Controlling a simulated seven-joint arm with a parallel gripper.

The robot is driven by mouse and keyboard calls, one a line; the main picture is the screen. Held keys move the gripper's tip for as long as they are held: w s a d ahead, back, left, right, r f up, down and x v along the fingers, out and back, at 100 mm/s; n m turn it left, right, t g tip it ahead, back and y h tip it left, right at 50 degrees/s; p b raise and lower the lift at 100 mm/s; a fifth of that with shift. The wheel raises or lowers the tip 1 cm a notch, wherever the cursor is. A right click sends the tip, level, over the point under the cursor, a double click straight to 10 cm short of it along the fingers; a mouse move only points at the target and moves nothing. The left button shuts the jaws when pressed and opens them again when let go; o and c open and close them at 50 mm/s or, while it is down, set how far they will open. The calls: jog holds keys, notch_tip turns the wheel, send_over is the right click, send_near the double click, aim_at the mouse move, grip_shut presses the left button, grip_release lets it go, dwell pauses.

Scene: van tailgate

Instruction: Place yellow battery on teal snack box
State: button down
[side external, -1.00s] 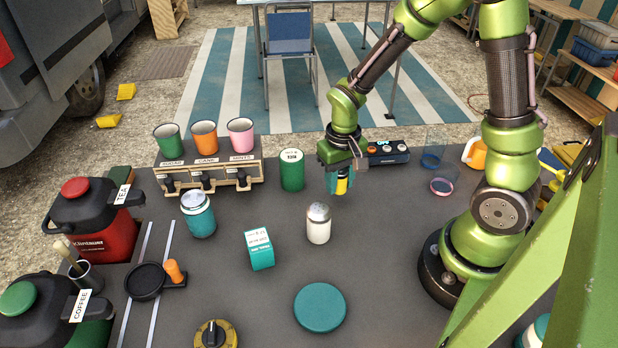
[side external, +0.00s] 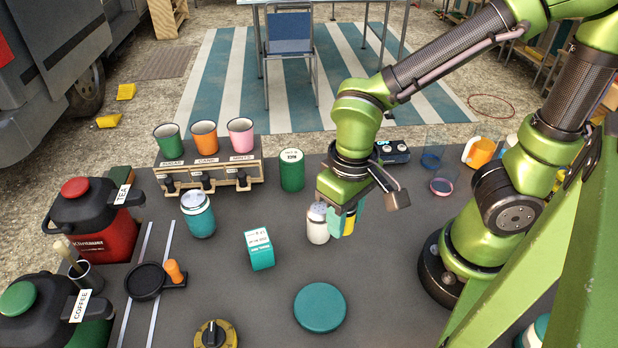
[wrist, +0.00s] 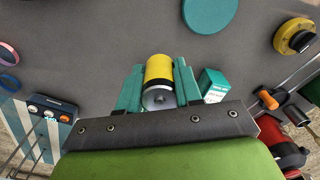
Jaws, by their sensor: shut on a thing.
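The yellow battery (wrist: 159,72) is between the teal fingers of my gripper (wrist: 158,92) in the wrist view, its dark band and metal end showing. In the side view my gripper (side external: 343,219) holds the battery (side external: 349,222) in the air, just right of the white shaker, partly hidden by the fingers. The teal snack box (side external: 262,258), with a white label on top, stands on the grey table left of and nearer the camera than my gripper. It also shows in the wrist view (wrist: 213,84), right of the fingers.
The white shaker (side external: 317,223) stands close by my gripper in the side view. A teal round disc (side external: 320,308) lies in front, a teal jar (side external: 198,216) stands left, and a green canister (side external: 291,171) behind. The table around the snack box is clear.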

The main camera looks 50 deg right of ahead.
jog(key=shift+s+d+f+m, duration=0.15)
jog(key=shift+s+m, duration=0.05)
jog(key=shift+m, duration=0.1)
send_over(258, 239)
jog(key=shift+s+f, duration=0.1)
jog(key=shift+f, duration=2.4)
jog(key=shift+f, duration=0.15)
jog(key=c, duration=0.8)
grip_release()
jog(key=shift+o, duration=0.2)
